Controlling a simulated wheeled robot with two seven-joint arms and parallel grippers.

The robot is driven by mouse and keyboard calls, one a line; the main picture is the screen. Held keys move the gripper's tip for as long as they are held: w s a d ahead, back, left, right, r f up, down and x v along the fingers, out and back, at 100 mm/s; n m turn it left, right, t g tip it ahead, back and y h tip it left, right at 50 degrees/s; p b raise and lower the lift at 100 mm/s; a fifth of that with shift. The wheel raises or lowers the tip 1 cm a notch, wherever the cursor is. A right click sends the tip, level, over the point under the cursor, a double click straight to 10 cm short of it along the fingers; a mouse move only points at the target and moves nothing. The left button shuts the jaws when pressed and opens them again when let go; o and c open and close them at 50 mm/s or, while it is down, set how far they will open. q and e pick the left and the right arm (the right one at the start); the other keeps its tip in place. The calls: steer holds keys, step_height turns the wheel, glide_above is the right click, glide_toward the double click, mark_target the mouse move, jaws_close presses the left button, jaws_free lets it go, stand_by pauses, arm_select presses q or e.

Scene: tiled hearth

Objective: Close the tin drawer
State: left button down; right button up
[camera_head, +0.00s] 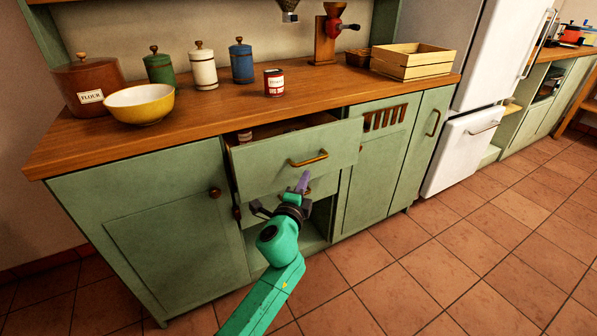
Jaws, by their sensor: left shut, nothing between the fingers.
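The green top drawer (296,158) of the wooden-topped counter stands pulled out, with a brass handle (309,159) on its front. Part of a tin (245,136) shows inside it at the left. A second drawer front below it is mostly hidden by my gripper. My left gripper (281,193) is shut and empty, just below the open drawer's front and in front of the lower part of the cabinet. I cannot tell whether it touches anything. My right gripper is not in view.
On the wooden counter (220,107) stand several canisters, a yellow bowl (139,104), a small red tin (273,82), a grinder (328,36) and a wooden crate (412,61). A white fridge (500,50) stands at the right. The tiled floor (440,260) in front is clear.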

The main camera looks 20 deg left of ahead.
mark_target(298, 171)
arm_select(q)
steer(key=shift+w+a, duration=1.55)
steer(key=shift+a, duration=0.05)
